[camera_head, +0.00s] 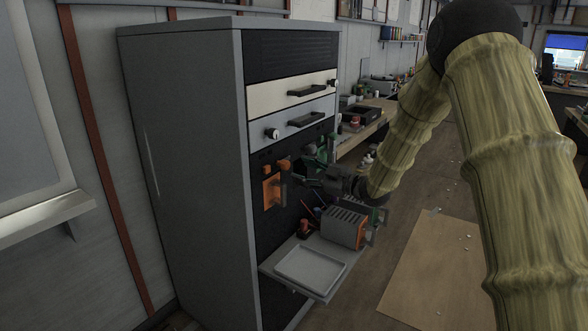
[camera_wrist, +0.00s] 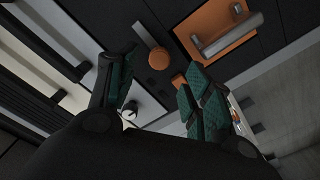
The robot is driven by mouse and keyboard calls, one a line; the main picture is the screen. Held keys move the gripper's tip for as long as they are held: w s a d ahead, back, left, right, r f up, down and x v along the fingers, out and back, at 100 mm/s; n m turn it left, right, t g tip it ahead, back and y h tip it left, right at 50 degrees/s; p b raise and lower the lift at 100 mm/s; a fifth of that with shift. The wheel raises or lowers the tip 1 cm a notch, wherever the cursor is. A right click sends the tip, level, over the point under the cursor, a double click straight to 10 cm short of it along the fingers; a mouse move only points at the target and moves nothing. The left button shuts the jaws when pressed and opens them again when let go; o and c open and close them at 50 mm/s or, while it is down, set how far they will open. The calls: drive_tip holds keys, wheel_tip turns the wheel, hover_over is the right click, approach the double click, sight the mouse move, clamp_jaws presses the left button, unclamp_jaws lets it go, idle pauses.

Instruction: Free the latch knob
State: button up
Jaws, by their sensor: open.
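An orange round knob (camera_wrist: 159,58) with a grey bar beside it shows in the wrist view, just beyond my fingertips. A smaller orange piece (camera_wrist: 179,80) sits close to the right finger, partly hidden by it. Small orange parts (camera_head: 267,170) also show on the dark cabinet front in the head view; I cannot tell which one is the latch knob. Below them is an orange plate (camera_head: 268,194) with a grey handle, seen also in the wrist view (camera_wrist: 212,25). My gripper (camera_wrist: 157,78) is open with nothing between its green-padded fingers. It is in front of the panel.
The grey cabinet (camera_head: 185,150) has drawers with black handles and white-and-black knobs (camera_head: 272,133). A shelf with a pale tray (camera_head: 310,270) and a grey-orange box (camera_head: 343,228) juts out below my gripper. A workbench stands behind. The floor at right is largely open.

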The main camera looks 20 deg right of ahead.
drive_tip(key=v, duration=0.5)
drive_tip(key=shift+d, duration=0.15)
drive_tip(key=shift+s, duration=0.1)
